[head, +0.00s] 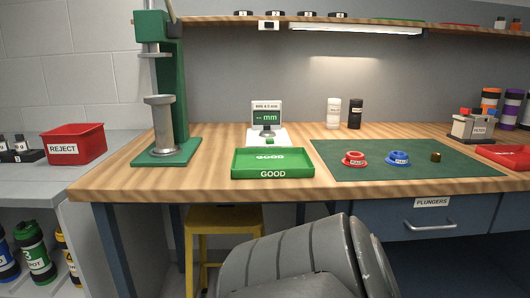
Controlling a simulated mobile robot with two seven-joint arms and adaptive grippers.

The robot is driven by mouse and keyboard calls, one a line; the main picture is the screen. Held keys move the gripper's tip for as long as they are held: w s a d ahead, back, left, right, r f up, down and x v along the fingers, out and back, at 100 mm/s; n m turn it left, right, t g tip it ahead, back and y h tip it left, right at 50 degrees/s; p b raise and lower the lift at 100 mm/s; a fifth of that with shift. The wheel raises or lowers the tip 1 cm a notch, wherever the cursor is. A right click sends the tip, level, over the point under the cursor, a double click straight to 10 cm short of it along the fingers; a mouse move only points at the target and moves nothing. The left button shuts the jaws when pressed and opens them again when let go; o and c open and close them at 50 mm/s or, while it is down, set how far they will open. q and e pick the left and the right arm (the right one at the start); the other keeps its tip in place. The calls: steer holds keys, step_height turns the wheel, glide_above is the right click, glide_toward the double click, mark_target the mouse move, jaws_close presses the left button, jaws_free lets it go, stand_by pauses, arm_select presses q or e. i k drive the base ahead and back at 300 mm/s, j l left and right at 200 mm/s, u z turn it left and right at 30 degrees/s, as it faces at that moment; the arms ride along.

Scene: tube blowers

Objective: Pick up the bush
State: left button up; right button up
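A small brass-coloured cylinder (436,157), which looks like the bush, stands on the green mat (350,172) at the right of the workbench. It is to the right of a blue ring-shaped part (398,158) and a red ring-shaped part (354,159), apart from both. Neither of my grippers shows in the head view, and nothing touches the brass piece.
A green GOOD tray (272,174) sits at the bench front, with a gauge with a display (267,117) behind it. A green press (166,100) stands at left. A red REJECT bin (77,144) is further left. A rack (472,126) and red tray (512,155) are at right.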

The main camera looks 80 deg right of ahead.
mark_target(435, 157)
steer(key=z, duration=3.25)
